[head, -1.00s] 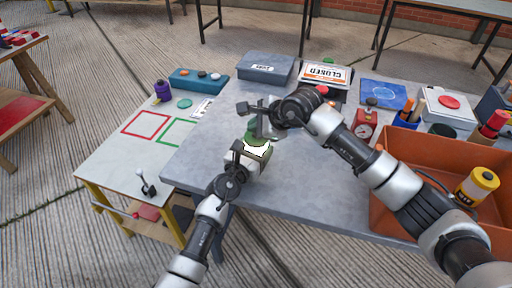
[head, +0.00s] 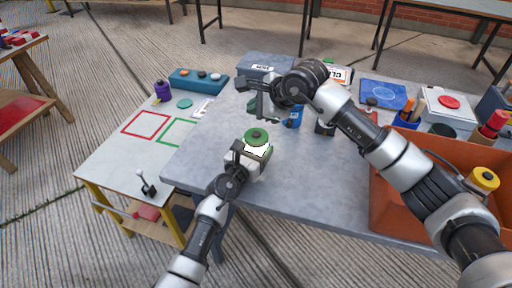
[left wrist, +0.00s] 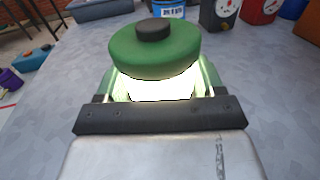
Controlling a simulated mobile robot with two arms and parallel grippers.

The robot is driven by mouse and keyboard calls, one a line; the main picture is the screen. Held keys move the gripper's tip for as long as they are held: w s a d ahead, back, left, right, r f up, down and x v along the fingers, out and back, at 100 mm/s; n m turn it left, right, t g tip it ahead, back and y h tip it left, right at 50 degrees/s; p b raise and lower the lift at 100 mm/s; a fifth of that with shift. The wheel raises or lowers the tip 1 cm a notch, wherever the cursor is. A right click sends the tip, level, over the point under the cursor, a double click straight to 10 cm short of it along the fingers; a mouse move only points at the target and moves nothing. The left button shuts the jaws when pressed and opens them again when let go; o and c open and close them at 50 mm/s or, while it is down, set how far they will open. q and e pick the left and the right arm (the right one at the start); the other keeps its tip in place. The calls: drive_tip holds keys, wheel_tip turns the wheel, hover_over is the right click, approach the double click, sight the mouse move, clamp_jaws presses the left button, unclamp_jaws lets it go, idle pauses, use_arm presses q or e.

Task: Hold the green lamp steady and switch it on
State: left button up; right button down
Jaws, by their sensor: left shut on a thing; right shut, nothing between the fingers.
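The green lamp (head: 257,136) stands upright near the front edge of the grey table. It has a green cap with a dark button on top and a bright, glowing white body. My left gripper (head: 262,160) is shut around the lamp's body. In the left wrist view, the lamp (left wrist: 153,50) sits between the fingers, glowing below its cap. My right gripper (head: 265,118) is shut and empty, raised above and behind the lamp, apart from it.
A grey box (head: 264,66) and a blue can (head: 294,117) are behind my right gripper. An orange crate (head: 400,205) takes up the table's right side. A white side table (head: 115,165) with red and green outlined squares adjoins at left. The tabletop right of the lamp is clear.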

drive_tip(key=shift+r, duration=0.5)
use_arm(q)
drive_tip(key=o, duration=1.2)
drive_tip(key=shift+s, duration=0.1)
